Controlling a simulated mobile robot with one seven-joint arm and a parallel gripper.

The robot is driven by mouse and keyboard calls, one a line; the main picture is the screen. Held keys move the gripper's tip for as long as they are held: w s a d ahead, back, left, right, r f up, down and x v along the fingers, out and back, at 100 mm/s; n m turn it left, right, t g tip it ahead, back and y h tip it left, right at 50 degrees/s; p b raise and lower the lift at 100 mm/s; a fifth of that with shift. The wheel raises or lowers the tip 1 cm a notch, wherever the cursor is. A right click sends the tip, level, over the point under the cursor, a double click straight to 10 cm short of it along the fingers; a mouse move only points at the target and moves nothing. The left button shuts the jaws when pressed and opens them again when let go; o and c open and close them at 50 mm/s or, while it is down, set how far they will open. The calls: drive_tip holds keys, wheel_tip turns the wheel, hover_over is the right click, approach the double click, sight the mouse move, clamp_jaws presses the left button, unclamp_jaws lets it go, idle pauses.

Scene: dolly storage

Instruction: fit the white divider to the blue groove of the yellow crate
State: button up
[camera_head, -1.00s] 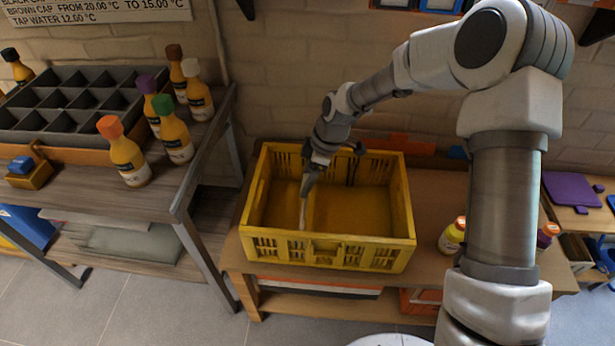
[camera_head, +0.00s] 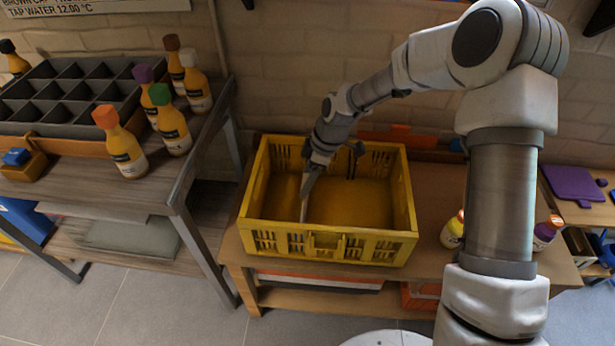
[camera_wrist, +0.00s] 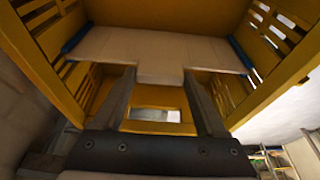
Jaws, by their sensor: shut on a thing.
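The yellow crate (camera_head: 330,240) stands on the wooden bench in the head view. My gripper (camera_head: 308,180) reaches down into its left half. In the wrist view, my gripper (camera_wrist: 160,85) is shut on the white divider (camera_wrist: 150,50), with a finger at each side of its middle tab. The divider spans the crate between a blue groove (camera_wrist: 77,38) on the left wall and another blue groove (camera_wrist: 240,52) on the right wall. Its ends are at the grooves; how deep they sit I cannot tell. In the head view the divider (camera_head: 303,208) shows only as a thin pale edge.
A wooden table at left holds a grey compartment tray (camera_head: 70,95) and several bottles. The brick wall is close behind the crate.

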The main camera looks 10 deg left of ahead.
drive_tip(key=o, duration=1.5)
drive_tip(key=p+v, duration=0.4)
drive_tip(key=v, duration=1.3)
drive_tip(key=shift+d+r+p, duration=0.1)
drive_tip(key=shift+r+p, duration=0.1)
drive_tip(key=shift+p, duration=0.15)
